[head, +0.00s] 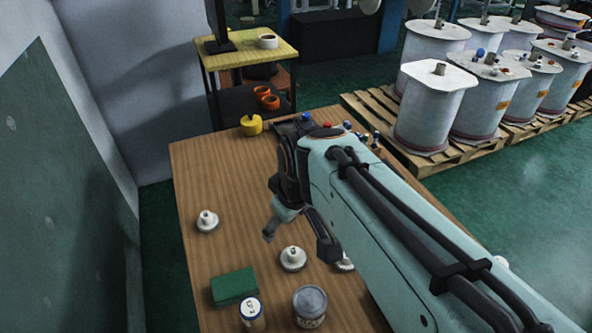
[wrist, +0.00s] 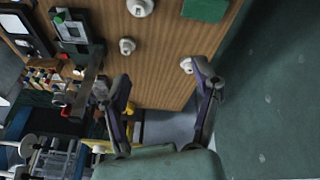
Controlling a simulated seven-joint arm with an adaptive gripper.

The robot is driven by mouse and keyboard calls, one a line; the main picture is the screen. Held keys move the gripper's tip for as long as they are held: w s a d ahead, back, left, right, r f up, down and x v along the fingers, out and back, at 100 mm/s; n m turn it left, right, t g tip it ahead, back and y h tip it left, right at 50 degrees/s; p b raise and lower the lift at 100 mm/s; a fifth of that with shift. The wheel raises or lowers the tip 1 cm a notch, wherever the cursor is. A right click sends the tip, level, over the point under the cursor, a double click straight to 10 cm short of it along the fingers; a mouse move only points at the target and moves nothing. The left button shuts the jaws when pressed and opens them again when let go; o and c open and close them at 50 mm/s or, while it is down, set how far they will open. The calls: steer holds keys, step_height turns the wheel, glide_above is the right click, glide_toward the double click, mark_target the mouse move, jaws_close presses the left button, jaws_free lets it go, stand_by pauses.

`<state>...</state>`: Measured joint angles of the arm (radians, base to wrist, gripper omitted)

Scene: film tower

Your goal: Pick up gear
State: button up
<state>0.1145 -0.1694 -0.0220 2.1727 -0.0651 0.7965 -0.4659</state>
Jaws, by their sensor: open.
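Several white gear-like parts with raised hubs stand apart on a wooden table (head: 190,165). In the head view, one gear (head: 207,221) is at the left, another (head: 293,258) is near the middle, and a third (head: 344,262) is partly hidden by my arm. In the wrist view, gears show at the top (wrist: 139,7), below it (wrist: 127,46), and near the right finger (wrist: 187,65). My gripper (head: 297,241) is open above the table, its fingers spread apart. It also shows in the wrist view (wrist: 155,82) with nothing between its fingers.
A green box (head: 235,286), a small labelled can (head: 251,313) and a grey-lidded jar (head: 310,305) stand at the near edge. A yellow item (head: 251,125) is at the far edge. A wall (head: 65,190) is left; spools on pallets (head: 432,105) are right. The table's left middle is mostly clear.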

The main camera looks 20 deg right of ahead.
steer(key=w+d+f, duration=0.5)
steer(key=w+d, duration=0.2)
steer(key=s+d+f+m+g, duration=0.1)
steer(key=d+f, duration=0.2)
steer(key=f, duration=0.2)
steer(key=s+d+f+m+g, duration=0.1)
steer(key=d+f, duration=0.2)
steer(key=f, duration=0.2)
steer(key=s+d+f+m+g, duration=0.1)
steer(key=d+f+g, duration=0.1)
steer(key=d+f, duration=0.2)
step_height(320, 180, down, 2)
steer(key=shift+s+m, duration=0.1)
steer(key=shift+m, duration=0.2)
steer(key=shift+s+d+f, duration=0.1)
steer(key=shift+f, duration=0.2)
step_height(320, 180, down, 6)
steer(key=shift+r, duration=0.1)
jaws_close()
